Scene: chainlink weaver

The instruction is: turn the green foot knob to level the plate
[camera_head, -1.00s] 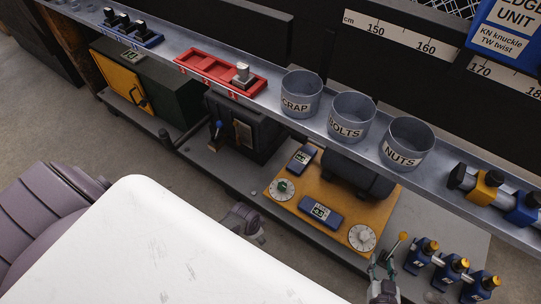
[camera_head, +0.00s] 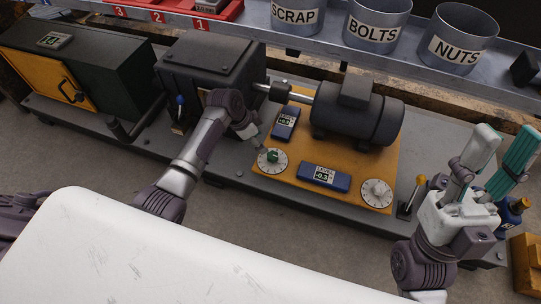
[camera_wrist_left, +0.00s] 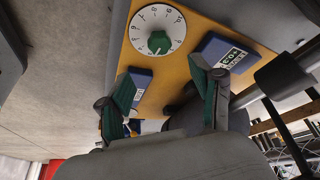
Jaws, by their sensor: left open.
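The green knob (camera_head: 272,156) sits in a white dial on the orange plate (camera_head: 345,190), at the plate's left front corner. It also shows in the left wrist view (camera_wrist_left: 158,42), beyond the fingertips. My left gripper (camera_head: 252,133) is just up and left of the knob, its fingers mostly hidden in the head view. In the left wrist view, my left gripper (camera_wrist_left: 162,68) is open and empty, apart from the knob. Two blue level gauges lie on the plate; the front one (camera_head: 324,177) reads -0.3. My right gripper (camera_head: 498,150) is open and empty at the right.
A grey knob (camera_head: 376,193) with a dial is at the plate's right front corner. A dark motor (camera_head: 358,110) stands on the plate's back, its shaft joining a black box (camera_head: 210,70). A yellow-tipped lever (camera_head: 416,185) stands right of the plate. Bins line the shelf behind.

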